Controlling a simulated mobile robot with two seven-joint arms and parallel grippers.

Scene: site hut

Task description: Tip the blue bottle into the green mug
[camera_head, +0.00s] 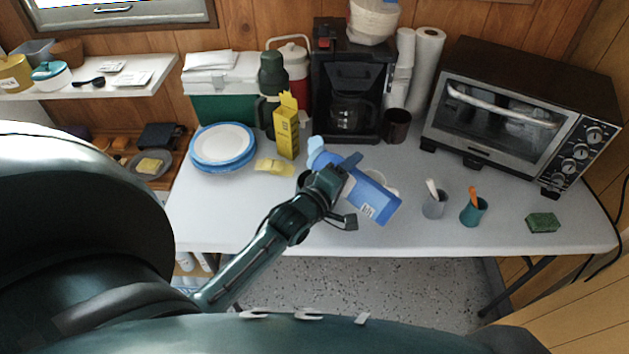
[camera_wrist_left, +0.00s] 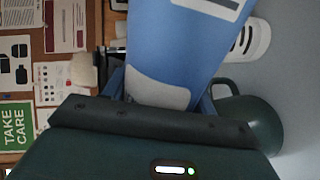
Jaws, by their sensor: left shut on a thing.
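The blue bottle (camera_head: 374,203) is held tilted above the table in the head view, its pale blue cap end up and to the left and its base down to the right. My left gripper (camera_head: 328,180) is shut on it. In the left wrist view the bottle (camera_wrist_left: 185,45) fills the upper middle, and its cap end is hidden behind my gripper. A dark green mug (camera_wrist_left: 255,123) with a handle shows beside the gripper in that view. In the head view I cannot make the mug out clearly against my dark arm. My right gripper is not in view.
A yellow box (camera_head: 286,130), blue-rimmed plates (camera_head: 222,147) and a coffee maker (camera_head: 350,85) stand behind the bottle. A grey cup (camera_head: 434,207), a teal cup (camera_head: 473,213) and a green sponge (camera_head: 542,223) lie to the right, before a toaster oven (camera_head: 510,115).

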